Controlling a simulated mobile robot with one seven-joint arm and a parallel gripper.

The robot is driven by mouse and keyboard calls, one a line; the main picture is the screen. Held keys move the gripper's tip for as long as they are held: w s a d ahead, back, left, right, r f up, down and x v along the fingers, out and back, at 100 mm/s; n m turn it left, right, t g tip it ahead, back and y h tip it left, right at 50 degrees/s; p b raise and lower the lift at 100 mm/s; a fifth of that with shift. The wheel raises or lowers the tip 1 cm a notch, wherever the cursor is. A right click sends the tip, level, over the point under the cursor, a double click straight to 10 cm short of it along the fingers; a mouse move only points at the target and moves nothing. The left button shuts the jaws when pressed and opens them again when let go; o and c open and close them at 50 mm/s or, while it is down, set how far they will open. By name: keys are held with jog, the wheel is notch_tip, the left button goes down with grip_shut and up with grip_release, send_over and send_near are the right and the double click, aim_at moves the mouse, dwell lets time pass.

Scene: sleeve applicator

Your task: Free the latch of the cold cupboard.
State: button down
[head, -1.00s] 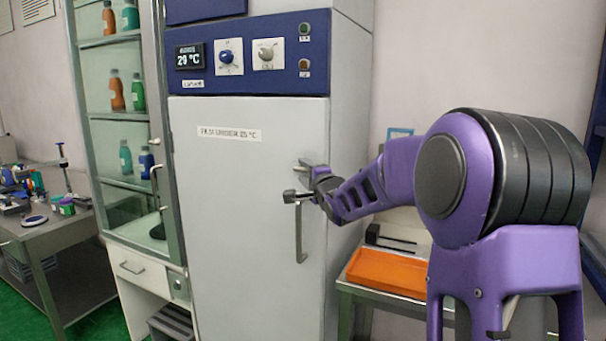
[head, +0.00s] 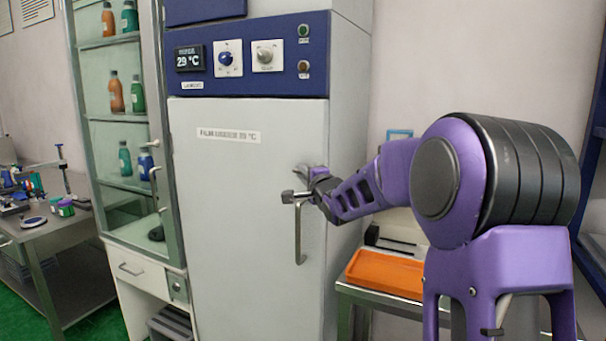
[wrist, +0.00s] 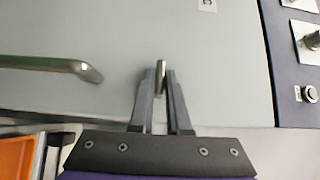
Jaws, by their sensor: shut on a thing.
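The cold cupboard (head: 235,200) is a tall pale cabinet with a blue control panel on top and a closed-looking door. A long vertical metal handle (head: 299,240) is on the right part of its door; the handle also shows at the left in the wrist view (wrist: 50,65). The latch (wrist: 161,68) is a thin metal piece above the handle. My gripper (head: 302,188) is at the door's right side, just above the handle. In the wrist view its two fingers (wrist: 161,84) are shut on the latch. The fingers and hand hide part of the latch.
A glass cabinet (head: 120,105) with bottles stands close on the left. An orange tray (head: 385,273) lies on a metal table to the right, below my arm.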

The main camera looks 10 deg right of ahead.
jog(key=shift+r+p, duration=0.2)
jog(key=shift+p, duration=0.25)
jog(key=n+g+h+p, duration=0.1)
jog(key=n+g, duration=0.1)
jog(key=n+g+h+p, duration=0.1)
jog(key=g, duration=0.1)
jog(key=n+g+h+p, duration=0.1)
jog(key=n+g, duration=0.1)
jog(key=shift+w+a+r+n, duration=0.15)
jog(key=shift+a+r+n, duration=0.15)
jog(key=shift+a, duration=0.1)
jog(key=n+g+h+p, duration=0.1)
jog(key=n+g+h, duration=0.1)
jog(key=h, duration=0.1)
jog(key=shift+w+r+g, duration=0.1)
jog(key=shift+g, duration=0.3)
jog(key=shift+a+n+g+h, duration=0.1)
jog(key=shift+n+g+h, duration=0.6)
jog(key=shift+g+h, duration=0.25)
